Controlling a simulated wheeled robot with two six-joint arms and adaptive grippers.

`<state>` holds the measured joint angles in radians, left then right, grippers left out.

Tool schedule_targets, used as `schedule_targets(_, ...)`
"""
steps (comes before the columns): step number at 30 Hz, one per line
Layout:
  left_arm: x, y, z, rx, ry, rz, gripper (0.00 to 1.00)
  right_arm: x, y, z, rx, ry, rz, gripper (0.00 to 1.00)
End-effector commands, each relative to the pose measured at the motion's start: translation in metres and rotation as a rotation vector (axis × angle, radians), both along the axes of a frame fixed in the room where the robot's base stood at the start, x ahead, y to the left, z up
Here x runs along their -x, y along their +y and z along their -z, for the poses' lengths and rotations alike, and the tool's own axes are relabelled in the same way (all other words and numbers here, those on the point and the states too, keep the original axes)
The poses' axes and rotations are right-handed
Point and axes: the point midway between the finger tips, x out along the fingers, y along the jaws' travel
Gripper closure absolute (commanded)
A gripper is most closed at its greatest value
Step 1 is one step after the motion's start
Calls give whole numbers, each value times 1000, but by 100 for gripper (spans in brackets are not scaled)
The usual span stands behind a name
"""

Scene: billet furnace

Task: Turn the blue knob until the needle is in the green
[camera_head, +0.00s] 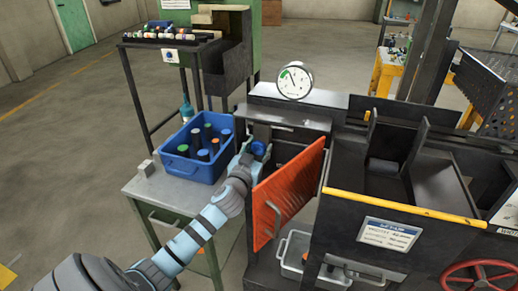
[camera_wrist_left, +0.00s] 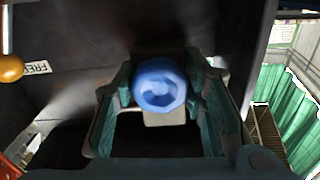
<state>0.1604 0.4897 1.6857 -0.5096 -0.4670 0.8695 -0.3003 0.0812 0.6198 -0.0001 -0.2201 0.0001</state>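The blue knob (camera_head: 258,148) is on the dark furnace front, left of the open orange door. It also shows in the left wrist view (camera_wrist_left: 160,85), between the two fingers. My left gripper (camera_head: 249,153) is at the knob, with its fingertips closed against the knob's two sides. The round white gauge (camera_head: 295,81) stands on top of the furnace. Its green band is at the left of the dial, and the needle points to the upper left, close to the green. Whether its tip is inside the band is too small to tell. My right gripper is not in view.
A blue bin (camera_head: 190,171) with several capped cylinders stands on a grey table (camera_head: 180,203) left of my gripper. The open orange mesh door (camera_head: 288,193) is close on the right. A grey tub (camera_head: 297,256) sits below it. A red handwheel (camera_head: 480,276) is at lower right.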

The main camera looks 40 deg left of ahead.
Motion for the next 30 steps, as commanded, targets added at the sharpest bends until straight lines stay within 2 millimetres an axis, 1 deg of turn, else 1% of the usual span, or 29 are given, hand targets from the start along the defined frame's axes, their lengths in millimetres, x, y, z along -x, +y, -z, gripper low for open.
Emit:
schedule_targets(1, 0, 0, 0, 0, 0, 0, 83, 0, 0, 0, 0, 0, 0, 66)
schedule_targets(2, 0, 0, 0, 0, 0, 0, 87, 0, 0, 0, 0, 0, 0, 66)
schedule_targets(3, 0, 0, 0, 0, 0, 0, 90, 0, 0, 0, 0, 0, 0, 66)
schedule_targets(5, 0, 0, 0, -20, 7, 0, 90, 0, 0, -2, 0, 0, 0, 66)
schedule_targets(7, 0, 0, -2, -104, 37, 0, 90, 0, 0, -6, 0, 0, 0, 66)
schedule_targets(9, 0, 0, -2, -224, 80, 0, 90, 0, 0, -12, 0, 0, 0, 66)
schedule_targets(12, 1, 1, -2, -349, 124, 1, 90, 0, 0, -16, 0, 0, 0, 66)
schedule_targets(14, 1, 1, -1, -374, 131, 0, 90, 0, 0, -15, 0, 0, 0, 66)
schedule_targets(20, 1, 1, 0, -374, 130, 0, 90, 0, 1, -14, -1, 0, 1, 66)
schedule_targets(21, 1, 1, 0, -373, 130, 0, 57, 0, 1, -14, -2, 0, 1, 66)
schedule_targets(23, 1, 1, 0, -373, 130, 0, 48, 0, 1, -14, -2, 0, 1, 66)
schedule_targets(24, 1, 1, 0, -372, 130, 0, 41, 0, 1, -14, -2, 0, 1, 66)
schedule_targets(30, 1, 1, 0, -371, 129, 0, 41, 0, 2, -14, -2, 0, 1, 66)
